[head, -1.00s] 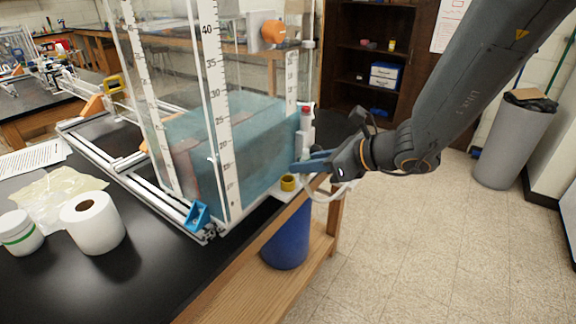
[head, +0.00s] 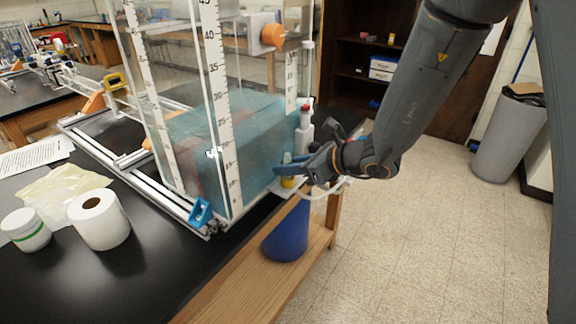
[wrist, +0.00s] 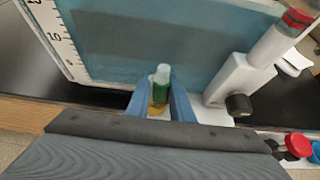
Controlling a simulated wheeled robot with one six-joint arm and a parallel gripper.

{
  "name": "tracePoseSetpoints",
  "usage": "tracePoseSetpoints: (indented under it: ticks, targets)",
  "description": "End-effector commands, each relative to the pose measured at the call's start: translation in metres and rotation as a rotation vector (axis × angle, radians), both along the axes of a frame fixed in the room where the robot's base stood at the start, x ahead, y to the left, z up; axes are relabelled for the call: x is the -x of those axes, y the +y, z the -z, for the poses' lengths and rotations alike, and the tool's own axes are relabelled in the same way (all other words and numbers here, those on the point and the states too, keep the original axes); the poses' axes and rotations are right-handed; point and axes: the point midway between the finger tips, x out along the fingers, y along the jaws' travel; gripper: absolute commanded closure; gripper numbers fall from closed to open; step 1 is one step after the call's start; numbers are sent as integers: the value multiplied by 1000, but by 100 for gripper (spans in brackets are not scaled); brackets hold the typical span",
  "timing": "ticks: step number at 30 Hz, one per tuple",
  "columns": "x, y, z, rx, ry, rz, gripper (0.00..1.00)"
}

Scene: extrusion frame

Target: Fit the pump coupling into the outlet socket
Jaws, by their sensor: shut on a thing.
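My gripper (head: 284,166) reaches in from the right, low beside the water tank's near end. In the wrist view its two blue fingers (wrist: 160,104) are shut on a small upright piece with a pale top and green body, which I take to be the pump coupling (wrist: 162,78). A yellow ring, apparently the outlet socket (head: 288,183), shows just below the fingers in the head view. A yellowish part shows under the green body in the wrist view. I cannot tell whether the coupling touches the socket or sits in it; the fingers hide the contact.
The clear tank (head: 215,110) with blue water stands close to my fingers. A white upright fitting with a red top (wrist: 240,75) and dark knob is just right of them in the wrist view. A white hose hangs under my gripper.

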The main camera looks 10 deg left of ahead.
Motion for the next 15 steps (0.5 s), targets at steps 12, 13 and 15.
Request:
tracePoseSetpoints:
  ticks: [12,13,15]
  targets:
    - [0,0,3,0,0,0,61]
    - [0,0,3,0,0,0,61]
    - [0,0,3,0,0,0,61]
